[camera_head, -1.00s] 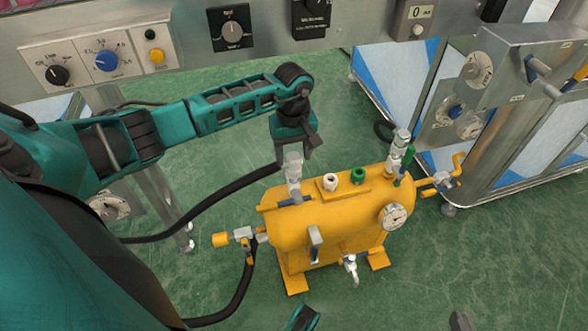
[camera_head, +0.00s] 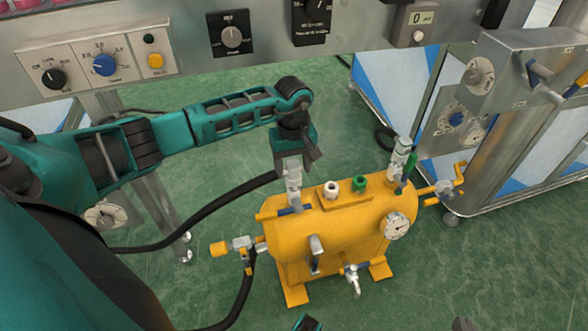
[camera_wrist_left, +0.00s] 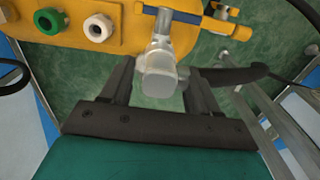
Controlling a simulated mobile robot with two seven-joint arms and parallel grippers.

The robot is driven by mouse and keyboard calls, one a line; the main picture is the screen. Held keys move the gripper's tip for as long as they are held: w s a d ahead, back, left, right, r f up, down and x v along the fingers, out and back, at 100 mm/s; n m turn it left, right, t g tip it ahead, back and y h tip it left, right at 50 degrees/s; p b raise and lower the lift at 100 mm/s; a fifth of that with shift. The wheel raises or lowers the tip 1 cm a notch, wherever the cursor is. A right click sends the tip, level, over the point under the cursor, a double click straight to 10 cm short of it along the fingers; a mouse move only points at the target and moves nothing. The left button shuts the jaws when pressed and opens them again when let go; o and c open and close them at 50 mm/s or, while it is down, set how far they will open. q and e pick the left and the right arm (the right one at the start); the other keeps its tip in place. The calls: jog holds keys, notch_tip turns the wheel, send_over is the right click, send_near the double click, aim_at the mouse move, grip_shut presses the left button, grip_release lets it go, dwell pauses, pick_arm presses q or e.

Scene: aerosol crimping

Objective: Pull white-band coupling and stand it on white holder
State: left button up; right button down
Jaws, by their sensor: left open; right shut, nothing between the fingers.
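A yellow tank (camera_head: 330,240) stands on the green floor. A silver coupling (camera_head: 294,185) stands upright on its left end. It also shows in the left wrist view (camera_wrist_left: 160,72). I cannot make out a white band on it. My left gripper (camera_head: 297,160) is right at the coupling's top. In the left wrist view the open fingers of the gripper (camera_wrist_left: 157,85) are on either side of it, with visible gaps. The white holder (camera_head: 331,188), a short ring, sits on the tank's top plate and appears empty. It also shows in the left wrist view (camera_wrist_left: 98,28).
A green holder (camera_head: 360,183) sits beside the white one. Another coupling (camera_head: 401,158) stands at the tank's right end beside a green part. A pressure gauge (camera_head: 397,226) faces front. A black hose (camera_head: 190,228) runs left of the tank. Metal panels and frames stand behind.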

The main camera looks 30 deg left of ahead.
aim_at(294, 163)
dwell(0.5)
pick_arm(q)
jog(key=c, duration=0.6)
grip_shut()
jog(key=shift+r, duration=0.2)
jog(key=shift+r+p, duration=1.95)
jog(key=shift+r, duration=0.9)
jog(key=shift+d, duration=0.1)
